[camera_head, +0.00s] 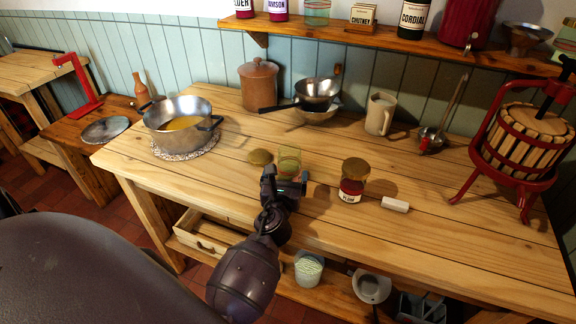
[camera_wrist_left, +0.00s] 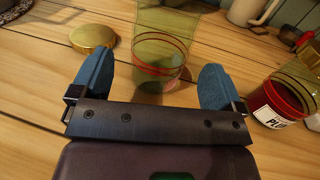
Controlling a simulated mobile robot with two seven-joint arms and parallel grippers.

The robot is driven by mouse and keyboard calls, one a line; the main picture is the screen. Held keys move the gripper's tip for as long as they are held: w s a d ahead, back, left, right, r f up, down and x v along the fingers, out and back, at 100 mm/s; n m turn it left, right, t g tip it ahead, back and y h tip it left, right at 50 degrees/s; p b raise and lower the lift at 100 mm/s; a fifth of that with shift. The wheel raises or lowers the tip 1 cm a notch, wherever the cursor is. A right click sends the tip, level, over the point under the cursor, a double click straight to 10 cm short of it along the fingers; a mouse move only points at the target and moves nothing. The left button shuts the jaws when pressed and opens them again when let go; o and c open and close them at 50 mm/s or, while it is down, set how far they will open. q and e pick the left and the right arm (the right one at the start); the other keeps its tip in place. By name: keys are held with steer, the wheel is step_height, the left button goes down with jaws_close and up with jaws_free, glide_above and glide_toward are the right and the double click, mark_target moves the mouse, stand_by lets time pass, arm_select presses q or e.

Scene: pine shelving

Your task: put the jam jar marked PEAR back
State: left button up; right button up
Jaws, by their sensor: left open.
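A clear yellow-green glass jar (camera_head: 289,155) stands open on the pine table, with a round gold lid (camera_head: 260,157) lying to its left. No PEAR mark is readable on it. My left gripper (camera_head: 287,184) is just on the near side of this jar. In the left wrist view the blue fingertips (camera_wrist_left: 154,82) are spread wide, with the glass jar (camera_wrist_left: 160,50) beyond and between them; they seem not to touch it. A gold-lidded dark red jar marked PLUM (camera_head: 352,182) stands to the right, also in the wrist view (camera_wrist_left: 278,102). My right gripper is out of view.
A white block (camera_head: 395,204) lies right of the PLUM jar. A pot (camera_head: 182,122), lidded crock (camera_head: 258,86), pans (camera_head: 318,92), mug (camera_head: 380,114) and red press (camera_head: 520,145) stand around. The wall shelf (camera_head: 400,45) holds bottles and a glass jar (camera_head: 317,12).

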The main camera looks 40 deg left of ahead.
arm_select(q)
steer(key=shift+v, duration=3.05)
